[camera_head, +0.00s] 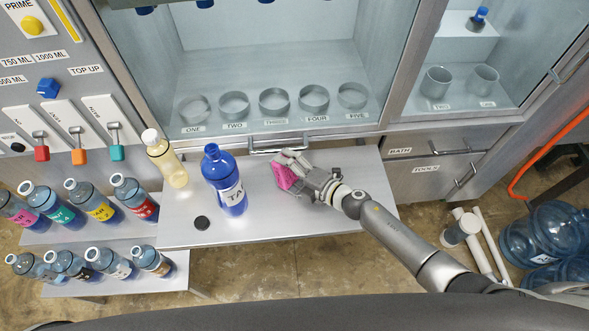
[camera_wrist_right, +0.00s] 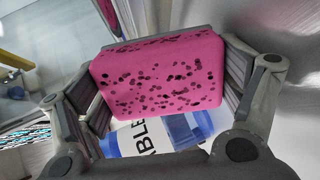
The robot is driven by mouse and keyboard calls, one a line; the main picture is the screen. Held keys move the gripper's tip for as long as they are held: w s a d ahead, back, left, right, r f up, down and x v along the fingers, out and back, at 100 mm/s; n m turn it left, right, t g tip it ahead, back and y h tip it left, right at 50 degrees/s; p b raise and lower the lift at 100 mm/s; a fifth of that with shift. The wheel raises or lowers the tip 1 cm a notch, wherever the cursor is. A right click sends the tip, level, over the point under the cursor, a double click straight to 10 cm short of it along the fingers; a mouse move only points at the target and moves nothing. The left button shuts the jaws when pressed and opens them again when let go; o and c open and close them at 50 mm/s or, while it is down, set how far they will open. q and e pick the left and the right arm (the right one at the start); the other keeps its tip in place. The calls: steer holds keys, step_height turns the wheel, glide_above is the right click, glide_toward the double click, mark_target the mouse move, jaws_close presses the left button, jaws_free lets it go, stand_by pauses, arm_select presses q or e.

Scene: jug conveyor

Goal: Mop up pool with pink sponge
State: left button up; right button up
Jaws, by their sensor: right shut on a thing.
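The pink sponge (camera_head: 285,176) is in my right gripper (camera_head: 293,172), over the right part of the grey metal table in the head view. In the right wrist view the sponge (camera_wrist_right: 160,75) fills the space between the two fingers, and the gripper (camera_wrist_right: 165,80) is shut on it. Its face has dark pores. I cannot tell whether the sponge touches the table. No pool of liquid can be made out on the visible table top. My left gripper does not show.
A blue labelled bottle (camera_head: 226,180) stands on the table (camera_head: 265,225) left of the sponge, with a pale yellow bottle (camera_head: 167,160) and a black cap (camera_head: 202,223) nearby. Several bottles stand on shelves at left. A glass-fronted cabinet with a handle (camera_head: 278,149) borders the table's back.

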mark_target(277, 172)
steer(key=shift+a, duration=1.55)
steer(key=shift+w+d+r, duration=0.1)
steer(key=shift+w+d, duration=0.05)
steer(key=shift+d, duration=0.85)
steer(key=shift+w+d+r, duration=0.1)
steer(key=shift+w+d, duration=0.05)
steer(key=shift+d, duration=0.8)
steer(key=shift+w+d+r+b, duration=0.15)
steer(key=shift+w+d, duration=0.15)
steer(key=shift+d, duration=1.45)
steer(key=shift+w+d+f+b, duration=0.15)
steer(key=shift+w+d, duration=0.1)
steer(key=shift+d, duration=1.5)
steer(key=shift+c, duration=0.3)
steer(key=shift+w+d+f, duration=0.2)
steer(key=shift+w+d, duration=0.05)
steer(key=shift+d, duration=0.4)
steer(key=shift+d+b, duration=0.45)
steer(key=shift+d, duration=0.6)
steer(key=shift+r, duration=0.1)
